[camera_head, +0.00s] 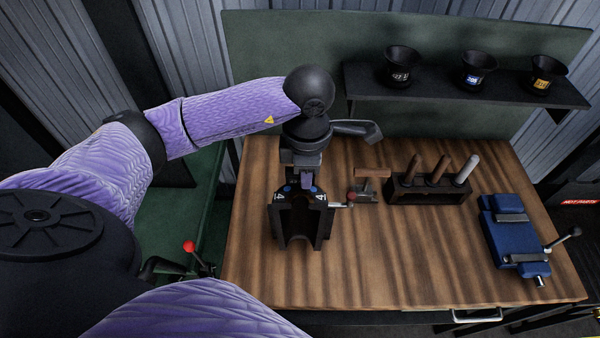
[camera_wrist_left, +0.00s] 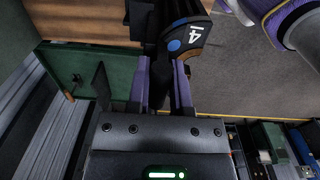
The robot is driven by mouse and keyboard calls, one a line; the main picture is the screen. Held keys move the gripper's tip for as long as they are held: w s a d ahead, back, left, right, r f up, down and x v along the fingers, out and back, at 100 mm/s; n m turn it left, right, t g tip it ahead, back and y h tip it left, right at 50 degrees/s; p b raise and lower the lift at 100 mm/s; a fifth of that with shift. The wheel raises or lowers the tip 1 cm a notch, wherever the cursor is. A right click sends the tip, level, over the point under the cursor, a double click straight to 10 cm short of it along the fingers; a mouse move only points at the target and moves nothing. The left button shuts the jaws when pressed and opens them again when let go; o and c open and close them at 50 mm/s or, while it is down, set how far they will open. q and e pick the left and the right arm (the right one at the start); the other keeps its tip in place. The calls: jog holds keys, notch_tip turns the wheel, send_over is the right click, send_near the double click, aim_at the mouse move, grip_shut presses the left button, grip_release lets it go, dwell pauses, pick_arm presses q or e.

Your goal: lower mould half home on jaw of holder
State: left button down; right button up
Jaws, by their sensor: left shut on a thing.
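My left gripper (camera_head: 306,182) reaches down over the left part of the wooden bench. It is shut on a dark mould half (camera_head: 319,222) marked 14, with blue dots on its top. The piece has a hollow, U-shaped front. In the left wrist view the purple fingers (camera_wrist_left: 161,85) close at its edge, and the mould half shows a 14 and a blue dot (camera_wrist_left: 188,38). A short rod ending in a red knob shows just right of the piece. I cannot tell which part is the holder's jaw or whether the piece touches it. My right gripper is not in view.
A wooden-handled tool (camera_head: 372,173) and a dark rack (camera_head: 425,193) with several handles stand right of the gripper. A blue vise (camera_head: 512,235) is at the bench's right. Black cups line a rear shelf (camera_head: 440,97). The bench's front middle (camera_head: 400,265) is clear.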

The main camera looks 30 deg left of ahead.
pick_arm(q)
jog(key=shift+r, duration=0.2)
jog(key=shift+r+p, duration=2)
jog(key=shift+r, duration=0.95)
